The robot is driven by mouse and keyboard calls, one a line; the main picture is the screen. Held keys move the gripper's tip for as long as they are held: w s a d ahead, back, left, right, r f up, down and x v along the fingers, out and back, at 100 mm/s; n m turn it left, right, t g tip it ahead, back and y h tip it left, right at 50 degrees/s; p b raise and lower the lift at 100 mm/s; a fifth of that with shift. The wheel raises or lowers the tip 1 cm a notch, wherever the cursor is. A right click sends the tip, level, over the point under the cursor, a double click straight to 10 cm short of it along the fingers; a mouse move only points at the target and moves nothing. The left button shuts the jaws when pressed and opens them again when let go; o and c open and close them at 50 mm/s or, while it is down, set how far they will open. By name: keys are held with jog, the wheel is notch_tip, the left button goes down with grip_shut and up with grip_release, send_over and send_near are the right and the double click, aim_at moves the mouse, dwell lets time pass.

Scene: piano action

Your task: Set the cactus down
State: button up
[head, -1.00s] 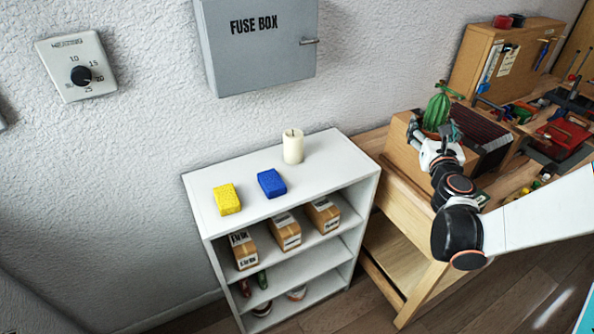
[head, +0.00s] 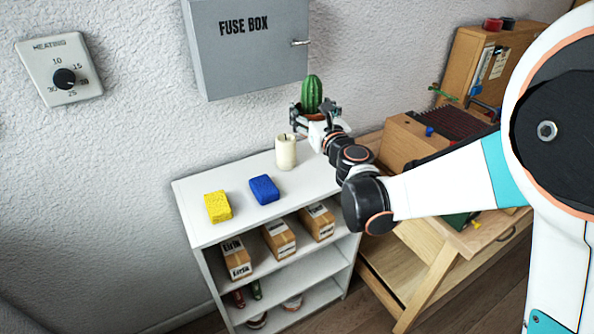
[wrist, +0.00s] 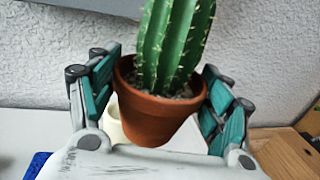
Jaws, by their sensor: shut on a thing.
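The green cactus (head: 312,93) in its terracotta pot is upright in my gripper (head: 314,113). My gripper is shut on the pot and holds it above the back right part of the white shelf unit's top (head: 225,238). In the wrist view the pot (wrist: 152,112) sits between the two teal-padded fingers (wrist: 160,95), with the ribbed cactus (wrist: 172,45) rising from it. The pot's underside is partly hidden by my gripper in the head view.
A cream candle (head: 286,152), a blue sponge (head: 264,189) and a yellow sponge (head: 217,206) stand on the shelf top. A fuse box (head: 246,45) hangs on the wall close by. A wooden workbench (head: 455,240) stands to the right.

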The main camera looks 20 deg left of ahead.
notch_tip(320, 180, down, 17)
jog(key=b, duration=0.6)
jog(key=shift+f, duration=0.1)
jog(key=o, duration=1.4)
jog(key=shift+d, duration=0.1)
jog(key=p+v, duration=0.2)
jog(key=v, duration=0.5)
jog(key=shift+s+d, duration=0.1)
jog(key=shift+s, duration=0.1)
